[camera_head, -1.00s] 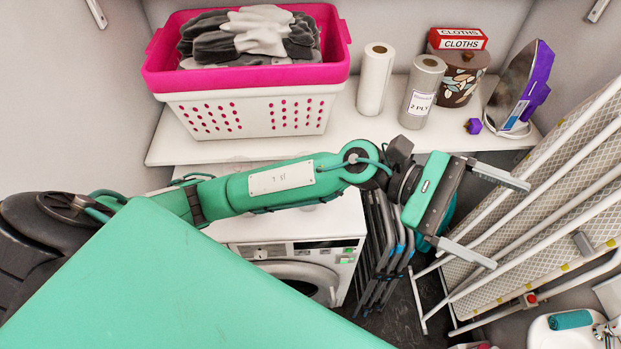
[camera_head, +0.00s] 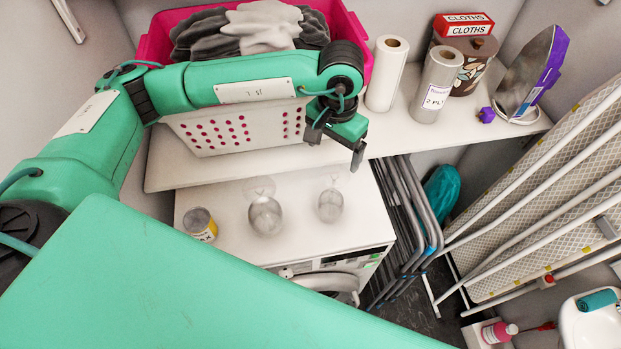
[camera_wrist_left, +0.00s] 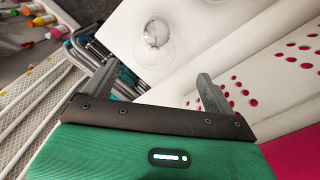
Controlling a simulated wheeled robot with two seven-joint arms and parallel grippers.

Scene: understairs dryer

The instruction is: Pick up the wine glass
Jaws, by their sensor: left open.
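Two clear wine glasses stand on the white dryer top: one on the left (camera_head: 265,216) and one on the right (camera_head: 330,205). One glass (camera_wrist_left: 157,34) also shows in the left wrist view, beyond the fingers; I cannot tell which one it is. My left gripper (camera_head: 338,138) is open and empty, above and behind the glasses near the shelf's front edge, its fingers pointing down. In the left wrist view its fingers (camera_wrist_left: 150,82) are spread wide with nothing between them. My right gripper is not in view.
A jar (camera_head: 200,224) stands left of the glasses. The shelf (camera_head: 405,125) behind holds a pink and white basket (camera_head: 225,133), paper rolls (camera_head: 388,75) and an iron (camera_head: 528,75).

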